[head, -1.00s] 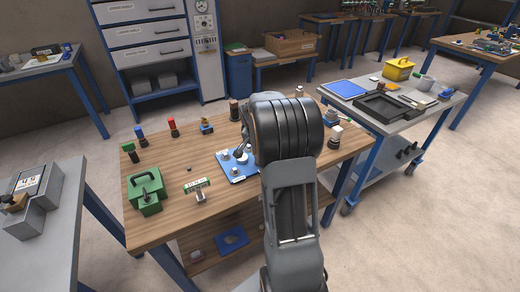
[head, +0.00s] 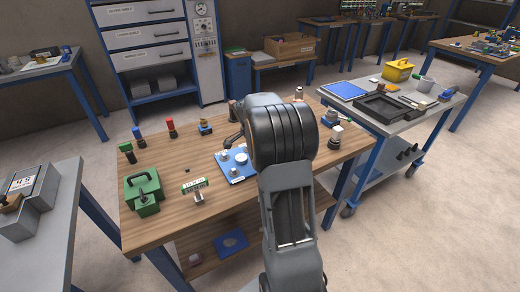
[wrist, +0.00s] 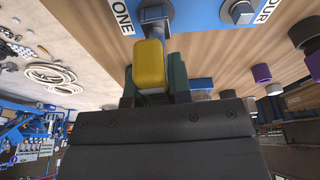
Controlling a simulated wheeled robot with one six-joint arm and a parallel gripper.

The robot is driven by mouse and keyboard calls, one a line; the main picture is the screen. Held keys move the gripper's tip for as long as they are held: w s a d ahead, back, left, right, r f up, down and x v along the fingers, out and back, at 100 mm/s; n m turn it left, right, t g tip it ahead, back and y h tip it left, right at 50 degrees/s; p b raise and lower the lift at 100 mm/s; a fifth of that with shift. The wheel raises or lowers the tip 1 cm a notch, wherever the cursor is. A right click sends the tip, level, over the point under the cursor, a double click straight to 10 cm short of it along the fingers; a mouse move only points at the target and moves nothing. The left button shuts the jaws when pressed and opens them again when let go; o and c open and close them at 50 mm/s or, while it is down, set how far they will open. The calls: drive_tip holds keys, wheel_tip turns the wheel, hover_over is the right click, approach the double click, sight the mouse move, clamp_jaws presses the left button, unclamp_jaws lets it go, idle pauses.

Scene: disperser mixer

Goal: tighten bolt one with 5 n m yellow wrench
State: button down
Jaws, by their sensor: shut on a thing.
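My gripper (wrist: 154,78) is shut on the yellow wrench (wrist: 150,64), whose yellow end shows between the fingers in the wrist view. The blue plate (wrist: 195,12) is at the top of that view, with a label reading ONE (wrist: 122,14). Bolt one (wrist: 155,12) is a grey bolt beside that label, just beyond the yellow end. I cannot tell whether the wrench touches or fits on it. In the head view the blue plate (head: 226,167) lies on the wooden table, partly behind my arm. My gripper and the wrench are hidden there.
Another bolt (wrist: 240,12) sits by a partly cut-off label. On the wooden table (head: 165,222) are a green case (head: 143,192), a small labelled stand (head: 196,188), and red (head: 171,127) and blue (head: 139,137) handled tools. A grey cart (head: 375,130) with trays stands to the right.

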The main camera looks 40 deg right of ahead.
drive_tip(key=shift+f, duration=0.2)
drive_tip(key=m+g, duration=0.1)
drive_tip(key=m, duration=0.3)
drive_tip(key=shift+s+y, duration=0.1)
drive_tip(key=shift+y, duration=0.2)
drive_tip(key=shift+s+a+m+g, duration=0.1)
drive_tip(key=shift+m+g, duration=0.2)
drive_tip(key=shift+m, duration=0.7)
drive_tip(key=m, duration=0.3)
drive_tip(key=shift+m+g+y, duration=0.4)
drive_tip(key=c, duration=1.5)
unclamp_jaws()
drive_tip(key=shift+f+m, duration=0.1)
drive_tip(key=shift+m, duration=0.2)
drive_tip(key=o, duration=0.5)
drive_tip(key=shift+o, duration=0.2)
drive_tip(key=shift+r, duration=0.2)
drive_tip(key=shift+c, duration=0.2)
